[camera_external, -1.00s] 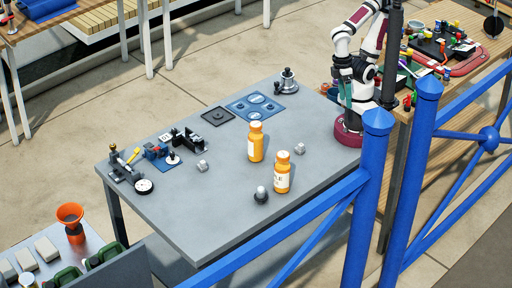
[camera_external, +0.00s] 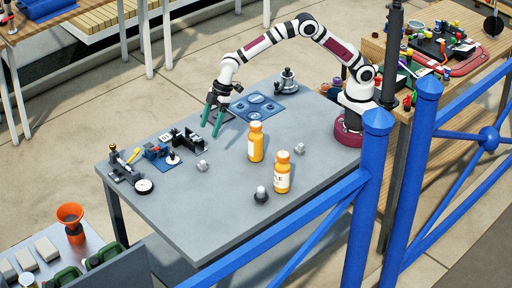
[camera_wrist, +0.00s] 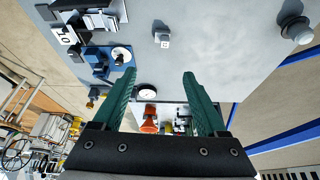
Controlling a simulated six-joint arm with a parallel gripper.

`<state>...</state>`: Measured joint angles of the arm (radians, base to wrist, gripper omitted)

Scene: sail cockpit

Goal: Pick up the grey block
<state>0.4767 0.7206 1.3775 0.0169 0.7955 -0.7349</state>
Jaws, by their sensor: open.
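A small grey block (camera_external: 202,165) lies on the grey table, left of centre, right of the black fixture. It also shows in the wrist view (camera_wrist: 161,39), top centre, beyond the fingertips. A second small grey block (camera_external: 299,148) lies farther right, beyond the orange bottles; I cannot tell which one the task names. My gripper (camera_external: 210,130) has teal fingers pointing down. It is open and empty, above the table at its back left. In the wrist view my gripper (camera_wrist: 158,76) shows its fingers wide apart, with the first block roughly in line with the gap.
Two orange bottles (camera_external: 256,143) (camera_external: 282,173) stand right of the first block. A dark knob (camera_external: 261,196) is at the front. A black fixture (camera_external: 189,140), blue parts (camera_external: 158,153) and a round dial (camera_external: 144,186) crowd the left. The table's front middle (camera_external: 215,210) is clear.

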